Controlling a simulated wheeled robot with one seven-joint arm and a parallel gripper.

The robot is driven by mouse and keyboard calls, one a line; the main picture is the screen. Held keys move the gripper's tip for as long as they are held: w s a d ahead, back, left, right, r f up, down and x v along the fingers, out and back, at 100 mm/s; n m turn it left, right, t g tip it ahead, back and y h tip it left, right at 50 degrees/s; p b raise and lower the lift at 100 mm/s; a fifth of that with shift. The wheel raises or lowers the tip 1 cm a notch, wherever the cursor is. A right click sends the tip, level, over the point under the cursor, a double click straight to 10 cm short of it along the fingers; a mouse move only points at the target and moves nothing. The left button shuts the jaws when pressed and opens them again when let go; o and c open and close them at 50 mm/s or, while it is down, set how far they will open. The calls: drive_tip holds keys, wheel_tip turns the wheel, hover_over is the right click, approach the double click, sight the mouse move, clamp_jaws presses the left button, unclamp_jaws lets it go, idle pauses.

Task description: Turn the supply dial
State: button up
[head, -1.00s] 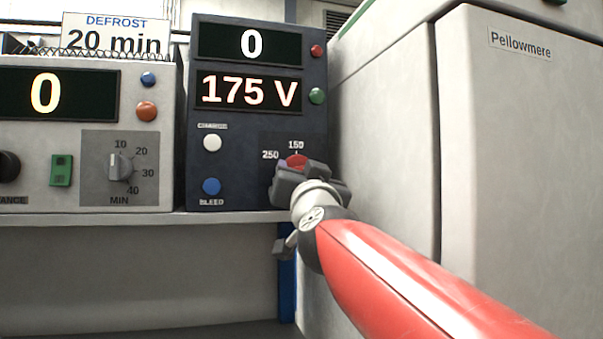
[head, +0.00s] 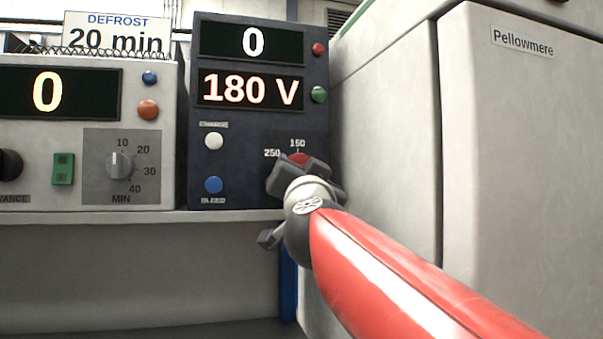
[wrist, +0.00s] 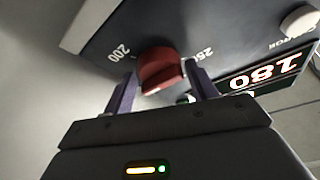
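The supply dial is a red knob (wrist: 160,72) on the dark blue supply unit (head: 240,118). In the head view only its red top (head: 298,158) shows above my gripper, below the 150 mark. My gripper (head: 297,170) reaches the dial from the front. Marks 200 and 250 show around the dial.
A white charge button (head: 214,141) and a blue bleed button (head: 213,185) sit left of the dial. A defrost unit (head: 150,190) with a grey timer dial (head: 120,165) stands further left. A tall pale cabinet (head: 385,130) stands close on the right.

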drive_tip(key=shift+o, duration=1.2)
drive_tip(key=b+v, duration=0.1)
drive_tip(key=v, duration=0.6)
drive_tip(key=shift+s+f, duration=0.25)
drive_tip(key=shift+s, duration=0.1)
